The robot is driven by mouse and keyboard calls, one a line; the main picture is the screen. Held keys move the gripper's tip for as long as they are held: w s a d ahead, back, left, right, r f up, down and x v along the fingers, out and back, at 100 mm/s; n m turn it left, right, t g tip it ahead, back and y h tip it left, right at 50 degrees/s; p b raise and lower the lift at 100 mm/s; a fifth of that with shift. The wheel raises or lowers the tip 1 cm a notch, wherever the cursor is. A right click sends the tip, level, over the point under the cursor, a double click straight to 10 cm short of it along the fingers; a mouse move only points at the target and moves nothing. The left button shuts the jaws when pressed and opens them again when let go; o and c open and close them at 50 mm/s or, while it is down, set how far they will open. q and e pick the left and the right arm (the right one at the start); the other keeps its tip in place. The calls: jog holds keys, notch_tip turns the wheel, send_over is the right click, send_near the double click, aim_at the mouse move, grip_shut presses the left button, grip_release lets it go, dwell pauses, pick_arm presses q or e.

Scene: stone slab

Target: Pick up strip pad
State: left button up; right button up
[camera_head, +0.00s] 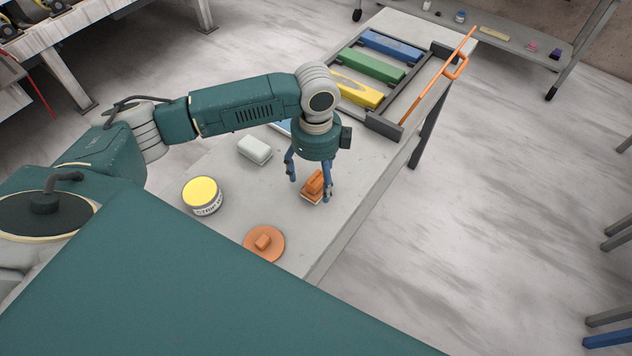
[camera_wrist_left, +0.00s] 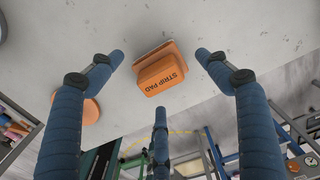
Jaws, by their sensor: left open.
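The strip pad (camera_head: 314,186) is an orange block with a grip on top and a pale layer underneath. It rests on the grey stone slab (camera_head: 225,245). In the left wrist view the strip pad (camera_wrist_left: 160,76) shows its "STRIP PAD" lettering and lies ahead, between the spread fingers. My left gripper (camera_head: 310,184) is above the slab at the pad, with blue fingers open and one finger partly in front of it. In the wrist view the left gripper (camera_wrist_left: 162,75) is open and holds nothing. My right gripper is not in view.
A round orange disc (camera_head: 272,248) with a knob, a tin (camera_head: 204,196) with a yellow top and a pale block (camera_head: 254,150) lie on the slab nearby. A dark rack holds blue, green and yellow bars (camera_head: 373,65). An orange-handled tool (camera_head: 430,90) lies along the right edge.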

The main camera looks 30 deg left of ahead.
aim_at(316, 177)
pick_arm(q)
jog(key=shift+f, duration=1.15)
jog(key=c, duration=1.5)
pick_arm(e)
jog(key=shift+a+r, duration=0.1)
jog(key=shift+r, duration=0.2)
pick_arm(q)
jog(key=shift+r, duration=0.1)
jog(key=shift+c, duration=0.2)
